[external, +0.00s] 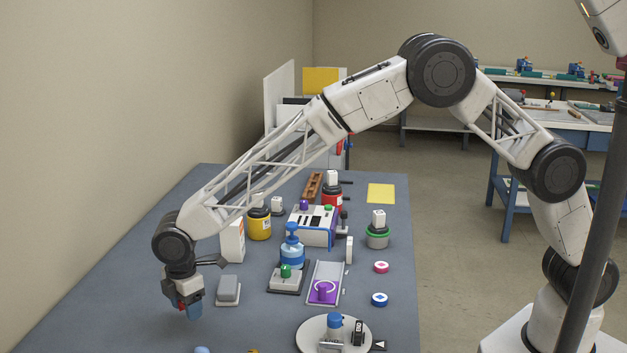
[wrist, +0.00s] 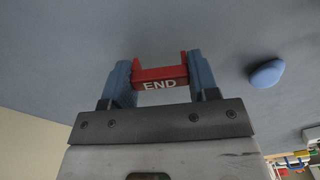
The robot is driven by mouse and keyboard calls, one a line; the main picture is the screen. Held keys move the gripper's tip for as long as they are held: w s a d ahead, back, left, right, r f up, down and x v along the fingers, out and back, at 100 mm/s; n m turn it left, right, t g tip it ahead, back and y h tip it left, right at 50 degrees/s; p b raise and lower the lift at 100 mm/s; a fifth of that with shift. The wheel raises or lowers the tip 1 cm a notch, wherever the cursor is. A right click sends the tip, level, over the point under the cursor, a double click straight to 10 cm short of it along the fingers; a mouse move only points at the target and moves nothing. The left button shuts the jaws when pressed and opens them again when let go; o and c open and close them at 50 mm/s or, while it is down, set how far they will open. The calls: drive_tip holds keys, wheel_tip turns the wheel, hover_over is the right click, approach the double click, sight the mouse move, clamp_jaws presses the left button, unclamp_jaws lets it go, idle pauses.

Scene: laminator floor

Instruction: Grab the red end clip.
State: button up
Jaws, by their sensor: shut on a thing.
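The red end clip (wrist: 160,76), with white letters "END" on its face, sits between the two blue fingers of my gripper (wrist: 160,80) in the wrist view. The fingers are shut on it from both sides. In the external view my gripper (external: 190,303) points down over the left front part of the table. A small bit of red shows at its fingers there; most of the clip is hidden. I cannot tell from these views how far the clip is from the table surface.
A blue rounded object (wrist: 267,73) lies on the table to the right in the wrist view. A grey block (external: 228,288) stands just right of my gripper. A white round plate (external: 308,336) with several items is at front. The table's left side is clear.

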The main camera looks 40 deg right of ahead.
drive_tip(key=shift+r, duration=0.8)
drive_tip(key=s+d, duration=0.3)
drive_tip(key=d, duration=0.1)
drive_tip(key=s+d, duration=0.3)
drive_tip(key=d, duration=0.2)
drive_tip(key=s+d+r, duration=0.1)
drive_tip(key=s+d, duration=0.2)
drive_tip(key=d, duration=0.1)
drive_tip(key=shift+d, duration=0.15)
drive_tip(key=shift+r, duration=0.1)
